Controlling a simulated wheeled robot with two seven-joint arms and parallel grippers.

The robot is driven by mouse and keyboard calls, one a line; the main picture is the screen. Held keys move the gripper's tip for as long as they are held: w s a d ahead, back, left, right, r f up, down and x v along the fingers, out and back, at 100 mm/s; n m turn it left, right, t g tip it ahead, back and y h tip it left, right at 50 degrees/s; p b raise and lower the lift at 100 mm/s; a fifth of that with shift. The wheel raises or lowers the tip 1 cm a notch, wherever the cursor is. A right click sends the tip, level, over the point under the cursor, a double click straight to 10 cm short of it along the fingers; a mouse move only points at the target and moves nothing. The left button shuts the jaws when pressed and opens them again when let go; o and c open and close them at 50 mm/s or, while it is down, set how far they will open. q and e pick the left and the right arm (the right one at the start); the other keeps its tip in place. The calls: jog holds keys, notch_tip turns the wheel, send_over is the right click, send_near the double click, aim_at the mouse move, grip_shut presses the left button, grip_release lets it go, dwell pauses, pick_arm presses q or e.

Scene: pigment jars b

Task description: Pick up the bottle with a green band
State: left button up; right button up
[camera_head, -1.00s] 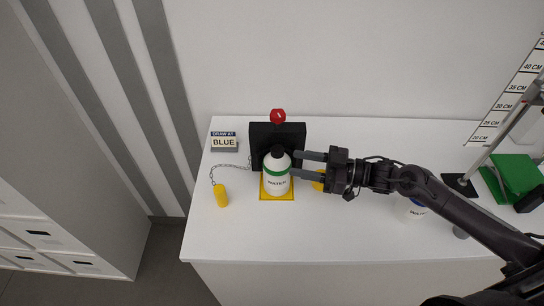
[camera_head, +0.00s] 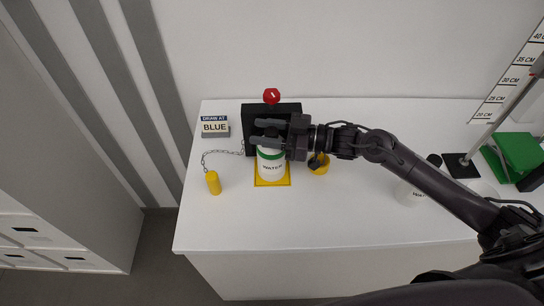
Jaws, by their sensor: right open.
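The bottle with a green band (camera_head: 271,169) is white, with a dark cap and the word WATER on its front. It stands upright on a yellow square (camera_head: 287,182) in front of a black block. My right gripper (camera_head: 262,134) is open, its fingers pointing left across the top of the bottle. The fingers hide part of the cap and shoulder. I cannot tell whether they touch it. My left gripper is not in view.
A black block (camera_head: 250,115) with a red knob (camera_head: 271,96) stands behind the bottle. A sign (camera_head: 214,127) reads DRAW AT BLUE. The front tabletop is clear.

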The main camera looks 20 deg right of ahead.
grip_shut()
dwell(0.3)
